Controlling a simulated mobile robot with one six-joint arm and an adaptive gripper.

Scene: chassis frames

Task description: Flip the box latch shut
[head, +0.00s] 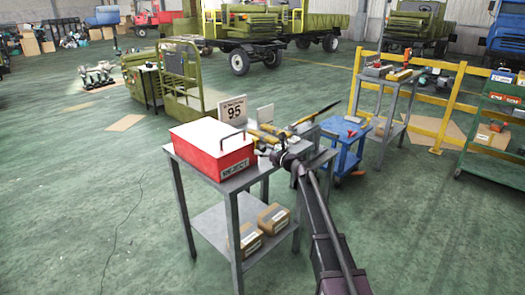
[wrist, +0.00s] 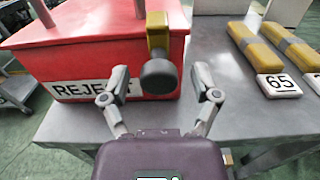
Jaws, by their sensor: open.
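The red box (head: 195,163) with a pale top and a REJECT label stands on a grey metal table; it also fills the upper left of the wrist view (wrist: 110,50). The latch (wrist: 157,38) on the box's front is a yellow piece with a dark round knob at its lower end, right of the label. My gripper (wrist: 161,90) is open and empty, its two fingers on either side of the knob in the picture and nearer the camera. Contact with the knob does not show. In the head view my gripper (head: 268,152) is at the box's right end, and hides the latch.
The grey table (head: 228,182) carries yellow-and-grey bars (wrist: 262,45) right of the box, with a "65" tag (wrist: 278,85). A "95" sign (head: 232,110) stands behind. Cardboard boxes (head: 273,218) lie on the lower shelf. A blue cart (head: 345,140) stands to the right.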

